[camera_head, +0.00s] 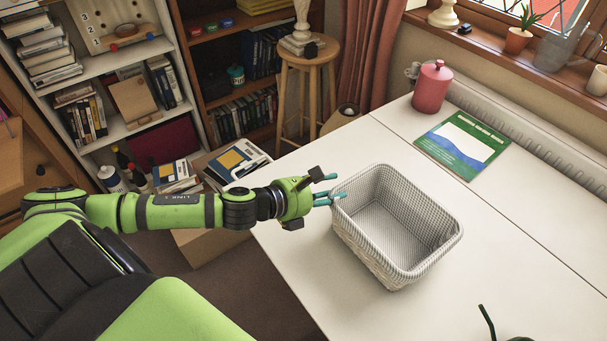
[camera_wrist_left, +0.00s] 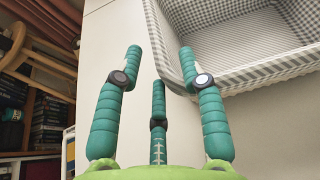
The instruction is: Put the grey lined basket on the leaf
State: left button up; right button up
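The grey lined basket (camera_head: 393,220) is an open woven basket with a checked lining, standing upright on the white tabletop (camera_head: 290,215). Its near corner and lining also show in the left wrist view (camera_wrist_left: 245,40). A seam divides the tabletop; I cannot tell for certain which section is the leaf. My left gripper (camera_head: 331,188) is at the basket's left rim, its teal fingers spread. In the left wrist view the gripper (camera_wrist_left: 160,75) has its fingers apart, with the basket's corner close to the right finger; contact is unclear. My right gripper is out of view.
A green-and-blue book (camera_head: 462,145) and a red canister (camera_head: 432,87) are on the tabletop beyond the basket. A dark green object (camera_head: 488,322) is cut off at the bottom edge. A wooden stool (camera_head: 309,57) and bookshelves stand behind. The table between basket and book is clear.

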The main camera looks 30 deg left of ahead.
pick_arm(q)
jog(key=p+v, duration=0.1)
jog(key=v, duration=0.8)
dwell(0.8)
